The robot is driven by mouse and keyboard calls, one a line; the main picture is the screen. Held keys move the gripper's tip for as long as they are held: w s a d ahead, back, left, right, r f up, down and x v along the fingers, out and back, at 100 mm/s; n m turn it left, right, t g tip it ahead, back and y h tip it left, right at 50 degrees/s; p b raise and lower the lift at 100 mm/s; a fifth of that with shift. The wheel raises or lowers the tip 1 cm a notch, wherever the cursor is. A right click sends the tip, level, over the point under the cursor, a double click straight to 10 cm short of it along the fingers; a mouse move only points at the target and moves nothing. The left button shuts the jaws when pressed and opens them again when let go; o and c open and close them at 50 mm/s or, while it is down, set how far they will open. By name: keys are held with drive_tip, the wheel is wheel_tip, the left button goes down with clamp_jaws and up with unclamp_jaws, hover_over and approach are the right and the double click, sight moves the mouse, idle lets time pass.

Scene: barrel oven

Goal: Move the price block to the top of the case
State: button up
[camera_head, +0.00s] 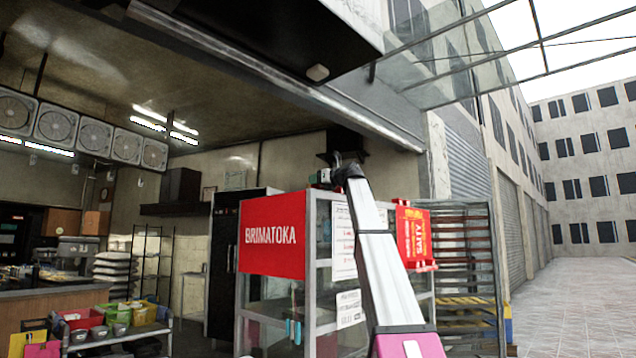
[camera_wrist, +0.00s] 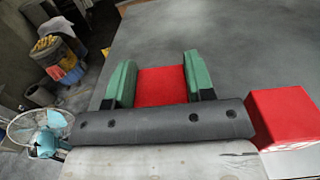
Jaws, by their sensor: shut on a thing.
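My gripper (camera_wrist: 160,74) has two green fingers and is shut on a red block (camera_wrist: 161,88), which I take as the price block. A flat grey surface (camera_wrist: 235,45), apparently the top of the case, lies beneath and beyond the fingers. I cannot tell whether the held block touches it. In the head view the glass case (camera_head: 312,235) has a grey frame and a red BRIMATOKA sign. My arm reaches up in front of it, with its end at the height of the case top. The held block is not clear there.
A second red block (camera_wrist: 284,115) shows right of the gripper in the wrist view. A fan (camera_wrist: 40,135) and yellow-topped bins (camera_wrist: 60,58) lie below at left. A red sign (camera_head: 413,235) and a tray rack (camera_head: 465,260) stand right of my arm. The grey surface ahead looks clear.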

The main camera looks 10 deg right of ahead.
drive_tip(key=shift+f, duration=0.6)
drive_tip(key=o, duration=1)
drive_tip(key=shift+s+f, duration=0.1)
drive_tip(key=shift+f, duration=0.05)
drive_tip(key=shift+r, duration=0.5)
drive_tip(key=v, duration=1.2)
drive_tip(key=shift+r, duration=0.25)
drive_tip(key=shift+f, duration=0.1)
